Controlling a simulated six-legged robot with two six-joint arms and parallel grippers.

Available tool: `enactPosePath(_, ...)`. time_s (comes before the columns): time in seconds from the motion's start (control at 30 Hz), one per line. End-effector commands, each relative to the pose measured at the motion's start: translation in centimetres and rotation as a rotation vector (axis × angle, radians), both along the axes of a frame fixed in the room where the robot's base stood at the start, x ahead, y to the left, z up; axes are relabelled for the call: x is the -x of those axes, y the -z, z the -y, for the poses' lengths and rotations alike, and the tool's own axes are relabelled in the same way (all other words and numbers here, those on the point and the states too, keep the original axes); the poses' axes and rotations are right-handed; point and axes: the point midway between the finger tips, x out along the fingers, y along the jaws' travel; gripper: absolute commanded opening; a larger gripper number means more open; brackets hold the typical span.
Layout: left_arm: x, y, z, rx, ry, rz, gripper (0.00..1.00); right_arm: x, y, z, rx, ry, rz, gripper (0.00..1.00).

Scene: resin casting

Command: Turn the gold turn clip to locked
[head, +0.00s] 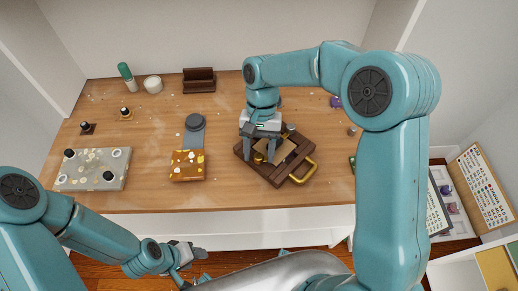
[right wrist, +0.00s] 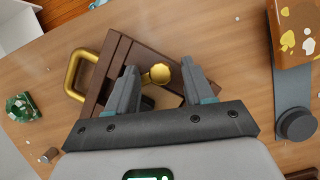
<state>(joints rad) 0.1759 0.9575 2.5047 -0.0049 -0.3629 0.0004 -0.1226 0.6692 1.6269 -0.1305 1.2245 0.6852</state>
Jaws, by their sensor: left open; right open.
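The gold turn clip (head: 259,158) is a small round-ended gold piece on the dark brown wooden frame (head: 290,181), which has a gold handle (head: 303,174). In the right wrist view the clip (right wrist: 159,74) lies between my right fingertips, its short arm pointing left. My right gripper (head: 261,153) is open, pointing down over the frame, one finger on each side of the clip. Whether a finger touches it I cannot tell. The fingers partly hide the frame and the lighter panel inside it. My left gripper (head: 198,252) is open and empty, low in front of the table.
An amber block with pale flakes (head: 187,166) and a grey round-ended piece (head: 195,122) are left of the frame. A grey speckled slab (head: 92,182) is further left. A green object (right wrist: 21,107) lies beyond the handle. Bare wood surrounds the frame.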

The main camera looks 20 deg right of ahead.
Motion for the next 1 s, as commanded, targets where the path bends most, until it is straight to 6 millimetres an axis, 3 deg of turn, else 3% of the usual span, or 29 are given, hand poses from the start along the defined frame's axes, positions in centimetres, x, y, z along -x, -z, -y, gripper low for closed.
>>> enactPosePath(0.07, 0.0, 0.0, 0.0, 0.000, 0.000, 0.000, 0.52, 0.0, 0.0, 0.0, 0.000, 0.000, 0.000, 0.52)
enactPosePath(0.13, 0.0, 0.0, 0.0, 0.000, 0.000, 0.000, 0.52, 0.0, 0.0, 0.0, 0.000, 0.000, 0.000, 0.36)
enactPosePath(0.23, 0.0, 0.0, 0.0, 0.000, 0.000, 0.000, 0.52, 0.0, 0.0, 0.0, 0.000, 0.000, 0.000, 0.03)
enactPosePath(0.27, 0.0, 0.0, 0.0, 0.000, 0.000, 0.000, 0.52, 0.0, 0.0, 0.0, 0.000, 0.000, 0.000, 0.00)
enactPosePath(0.63, 0.0, -0.5, 0.0, 0.000, 0.000, 0.000, 0.52, 0.0, -0.2, -0.1, 0.000, -0.059, -0.001, 0.00)
enactPosePath(1.0, 0.0, -1.9, 0.0, 0.000, 0.000, 0.000, 0.52, -0.1, -0.2, -0.3, 0.002, -0.317, -0.001, 0.00)
